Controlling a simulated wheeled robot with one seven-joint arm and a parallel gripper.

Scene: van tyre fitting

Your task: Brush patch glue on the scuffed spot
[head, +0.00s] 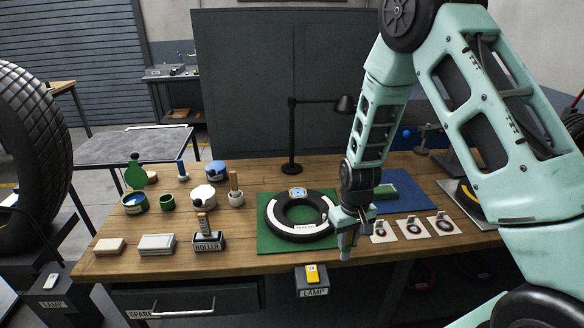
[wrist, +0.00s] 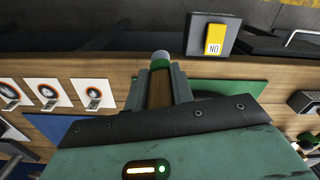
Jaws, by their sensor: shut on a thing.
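My gripper (head: 347,218) is at the right edge of the tyre tube, pointing down near the bench's front edge. It is shut on a wooden-handled tool with a green band and grey tip, which looks like the brush (wrist: 160,62). In the head view its tip hangs just below the gripper, apart from the tube as far as I can tell. The black tube (head: 283,231) with white bands lies on a green mat (head: 265,245).
White cards (head: 412,228) lie to the right. A lamp (head: 292,140) stands behind the tube. A yellow lamp switch (head: 312,275) hangs at the front.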

